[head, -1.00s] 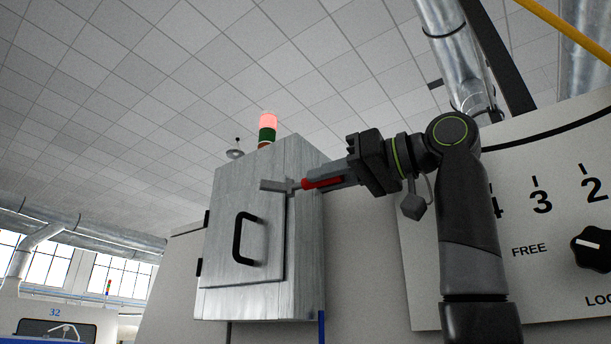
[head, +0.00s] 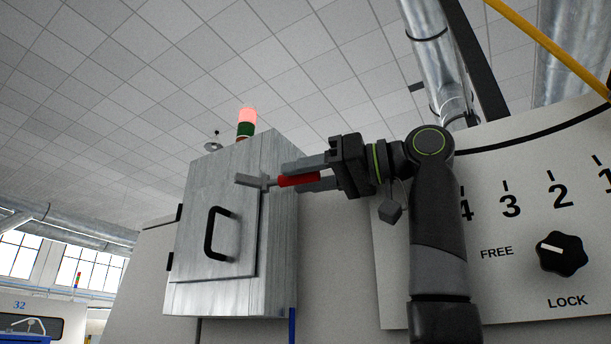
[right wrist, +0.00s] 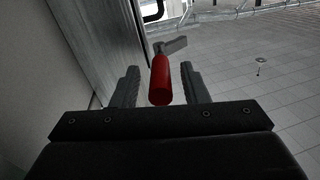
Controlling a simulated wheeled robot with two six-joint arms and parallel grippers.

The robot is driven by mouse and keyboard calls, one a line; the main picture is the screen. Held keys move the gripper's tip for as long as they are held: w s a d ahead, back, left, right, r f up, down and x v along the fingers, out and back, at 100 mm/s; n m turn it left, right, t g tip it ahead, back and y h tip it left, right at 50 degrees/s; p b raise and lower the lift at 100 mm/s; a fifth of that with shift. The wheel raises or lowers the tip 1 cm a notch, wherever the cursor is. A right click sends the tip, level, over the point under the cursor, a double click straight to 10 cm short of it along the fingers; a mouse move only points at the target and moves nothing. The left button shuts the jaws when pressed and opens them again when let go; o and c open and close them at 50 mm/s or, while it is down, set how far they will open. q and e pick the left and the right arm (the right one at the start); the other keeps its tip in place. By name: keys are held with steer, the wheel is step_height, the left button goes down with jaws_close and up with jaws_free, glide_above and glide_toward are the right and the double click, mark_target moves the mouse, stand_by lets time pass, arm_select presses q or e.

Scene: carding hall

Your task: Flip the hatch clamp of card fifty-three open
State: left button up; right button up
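The hatch (head: 242,232) is a grey metal door with a black pull handle (head: 210,235), on a box in the head view. Its clamp has a grey metal bar (head: 252,180) at the door's upper right edge and a red grip (head: 298,180) sticking out to the right. My right gripper (head: 285,176) is open, its fingers above and below the red grip. In the right wrist view, the red grip (right wrist: 161,80) lies between the spread fingers, with a gap on both sides. My left gripper is not in view.
A red and green signal lamp (head: 246,124) stands behind the box top. A panel (head: 500,285) with numbers and a black knob (head: 561,254) stands at right, behind my right arm. A machine marked 32 (head: 20,306) is at far left. No number fifty-three shows.

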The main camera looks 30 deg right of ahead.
steer(key=shift+r, duration=0.1)
step_height(320, 180, up, 10)
steer(key=p, duration=0.5)
steer(key=shift+f, duration=0.2)
stand_by(0.3)
